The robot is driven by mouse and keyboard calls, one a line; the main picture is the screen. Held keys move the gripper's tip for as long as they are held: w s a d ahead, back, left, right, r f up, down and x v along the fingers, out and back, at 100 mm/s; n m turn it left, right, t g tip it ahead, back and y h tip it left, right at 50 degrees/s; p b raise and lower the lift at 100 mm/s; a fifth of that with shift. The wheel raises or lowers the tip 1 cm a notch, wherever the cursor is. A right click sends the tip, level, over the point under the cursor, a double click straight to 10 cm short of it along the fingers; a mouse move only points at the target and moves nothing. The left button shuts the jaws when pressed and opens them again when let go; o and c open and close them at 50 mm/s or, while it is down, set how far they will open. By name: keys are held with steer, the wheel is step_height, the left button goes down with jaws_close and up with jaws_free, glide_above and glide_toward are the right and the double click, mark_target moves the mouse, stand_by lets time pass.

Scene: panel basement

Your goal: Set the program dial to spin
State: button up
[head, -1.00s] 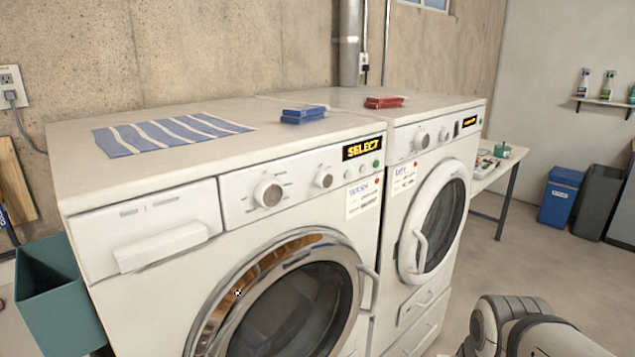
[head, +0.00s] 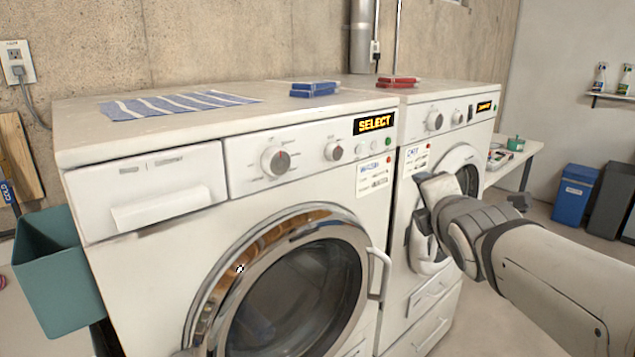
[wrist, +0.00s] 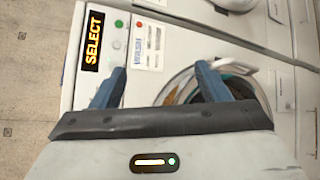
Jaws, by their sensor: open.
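The left washing machine (head: 148,240) has a large round dial (head: 275,161) and a smaller knob (head: 334,151) on its front panel. The large dial has small marks around it, too small to read. The display (head: 374,123) beside them reads SELECT and also shows in the wrist view (wrist: 93,40). My gripper (head: 423,205) is open and empty, to the right of the dials and apart from them. In the head view it overlaps the right machine's door. In the wrist view its two fingers (wrist: 158,85) are spread before the left machine's front; no dial shows there.
The right machine (head: 395,270) stands close beside the left one. A curved door handle (head: 382,275) sticks out below the left panel. A teal bin (head: 55,270) stands at left.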

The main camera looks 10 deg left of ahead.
steer(key=a+r+n+y+b, duration=0.2)
steer(key=a+r+n+y, duration=0.2)
steer(key=a+n+y, duration=0.6)
steer(key=n+g+y+b, duration=0.1)
steer(key=n+g+y, duration=0.3)
steer(key=n, duration=1.1)
glide_toward(281, 163)
steer(key=w+a+r, duration=0.1)
steer(key=shift+g+h, duration=0.4)
steer(key=x, duration=0.7)
steer(key=shift+w+a, duration=0.1)
steer(key=shift+a, duration=0.1)
steer(key=shift+c, duration=0.2)
